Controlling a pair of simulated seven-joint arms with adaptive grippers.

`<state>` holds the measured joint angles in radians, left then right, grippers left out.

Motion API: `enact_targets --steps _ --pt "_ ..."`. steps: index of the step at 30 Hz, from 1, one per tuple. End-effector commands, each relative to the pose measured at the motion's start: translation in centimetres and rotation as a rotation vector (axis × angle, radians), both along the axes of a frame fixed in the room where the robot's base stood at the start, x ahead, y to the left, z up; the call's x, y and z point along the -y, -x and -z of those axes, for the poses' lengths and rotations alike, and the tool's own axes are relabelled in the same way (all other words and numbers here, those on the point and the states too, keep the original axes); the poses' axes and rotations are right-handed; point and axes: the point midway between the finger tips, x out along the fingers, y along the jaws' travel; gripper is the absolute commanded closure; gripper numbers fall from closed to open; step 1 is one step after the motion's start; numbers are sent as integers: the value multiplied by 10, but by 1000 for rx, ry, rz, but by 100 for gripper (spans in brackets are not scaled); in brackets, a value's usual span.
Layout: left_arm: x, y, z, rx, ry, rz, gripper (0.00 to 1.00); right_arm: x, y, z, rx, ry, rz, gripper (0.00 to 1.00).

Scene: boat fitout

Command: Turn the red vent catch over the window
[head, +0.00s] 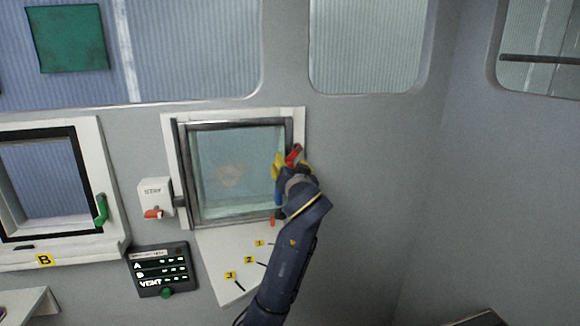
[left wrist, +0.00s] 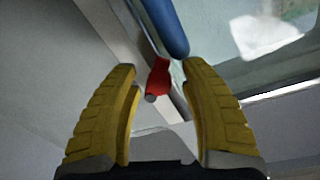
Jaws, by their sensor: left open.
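A small red catch (head: 294,153) shows at the right side of the middle window's (head: 235,170) frame, beside my left gripper (head: 290,164). In the left wrist view the red catch (left wrist: 158,77) sits between the two yellow fingers, which are apart with a gap on both sides. It has a grey round end. I cannot tell whether either finger touches it. A blue handle (left wrist: 163,25) lies just beyond the catch in the wrist view; it shows partly below the gripper in the head view (head: 279,192). My forearm hides part of the frame's lower right. My right gripper is out of view.
A white box marked STAY (head: 155,190) with a red-orange lever is left of the window. A dark panel (head: 160,268) with lit rows labelled A, B and VENT is below it. A numbered white sill (head: 222,262) juts out under the window. The wall at right is clear.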

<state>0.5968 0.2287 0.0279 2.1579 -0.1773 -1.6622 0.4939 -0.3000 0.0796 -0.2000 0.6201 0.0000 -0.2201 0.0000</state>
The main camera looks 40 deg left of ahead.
Motion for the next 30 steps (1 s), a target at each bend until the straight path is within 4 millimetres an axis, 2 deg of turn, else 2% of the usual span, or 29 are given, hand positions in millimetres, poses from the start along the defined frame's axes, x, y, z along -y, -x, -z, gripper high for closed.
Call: enact_targets --steps 2,14,30 --pt "0 0 0 0 0 0 53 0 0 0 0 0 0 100" --pt "0 0 0 0 0 0 100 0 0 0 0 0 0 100" --pt "1 0 -2 -9 -10 5 100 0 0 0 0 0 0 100"
